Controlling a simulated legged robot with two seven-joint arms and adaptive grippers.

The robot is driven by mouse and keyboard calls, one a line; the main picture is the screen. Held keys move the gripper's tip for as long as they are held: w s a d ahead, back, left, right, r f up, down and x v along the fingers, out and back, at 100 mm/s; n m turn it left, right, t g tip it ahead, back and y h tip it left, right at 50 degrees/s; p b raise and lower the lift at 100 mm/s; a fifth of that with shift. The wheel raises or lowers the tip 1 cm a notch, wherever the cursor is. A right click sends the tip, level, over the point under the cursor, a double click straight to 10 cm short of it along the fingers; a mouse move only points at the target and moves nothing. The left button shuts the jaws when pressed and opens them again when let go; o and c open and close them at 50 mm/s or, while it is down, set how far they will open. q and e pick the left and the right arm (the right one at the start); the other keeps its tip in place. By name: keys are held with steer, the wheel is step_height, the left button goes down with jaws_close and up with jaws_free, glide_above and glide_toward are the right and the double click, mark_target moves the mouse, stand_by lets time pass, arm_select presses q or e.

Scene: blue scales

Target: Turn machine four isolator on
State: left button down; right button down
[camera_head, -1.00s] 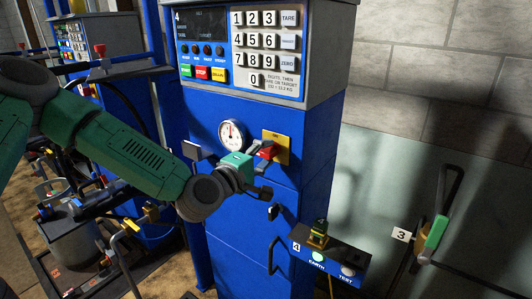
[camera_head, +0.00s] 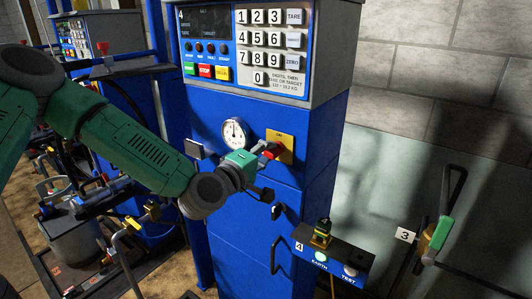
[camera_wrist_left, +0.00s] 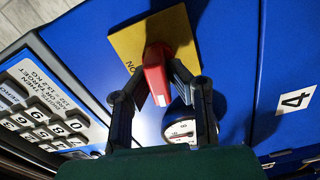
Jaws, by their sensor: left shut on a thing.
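The machine four cabinet (camera_head: 240,235) is blue, with a "4" on its grey-framed keypad panel (camera_head: 265,50). The isolator is a yellow plate (camera_head: 286,141) with a red handle (camera_head: 271,150) on the cabinet front, right of a round gauge (camera_head: 236,133). My left gripper (camera_head: 262,158) reaches it from the left and is shut on the red handle. In the left wrist view the red handle (camera_wrist_left: 156,76) is between the dark fingers, over the yellow plate (camera_wrist_left: 128,46) with "ON" lettering. The handle's base is partly hidden. My right gripper is not in view.
A small blue box (camera_head: 330,258) marked "4", with EARTH and TEST labels, juts out at the lower right.

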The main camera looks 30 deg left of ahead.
arm_select(q)
steer(key=m, duration=0.4)
steer(key=shift+s+d+f+m, duration=0.25)
steer(key=shift+d+f+m, duration=0.1)
steer(key=shift+d+m, duration=0.05)
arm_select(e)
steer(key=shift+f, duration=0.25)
arm_select(q)
steer(key=m, duration=0.3)
steer(key=shift+m+b, duration=0.3)
steer(key=shift+b, duration=0.05)
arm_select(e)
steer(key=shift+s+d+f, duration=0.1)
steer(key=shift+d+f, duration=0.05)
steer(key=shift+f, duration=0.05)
arm_select(q)
steer(key=m, duration=0.4)
steer(key=shift+b, duration=0.4)
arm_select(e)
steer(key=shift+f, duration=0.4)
arm_select(q)
steer(key=shift+m+b, duration=0.35)
steer(key=shift+m, duration=1.45)
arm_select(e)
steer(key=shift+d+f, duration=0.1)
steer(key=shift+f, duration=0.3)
arm_select(q)
steer(key=shift+r, duration=0.1)
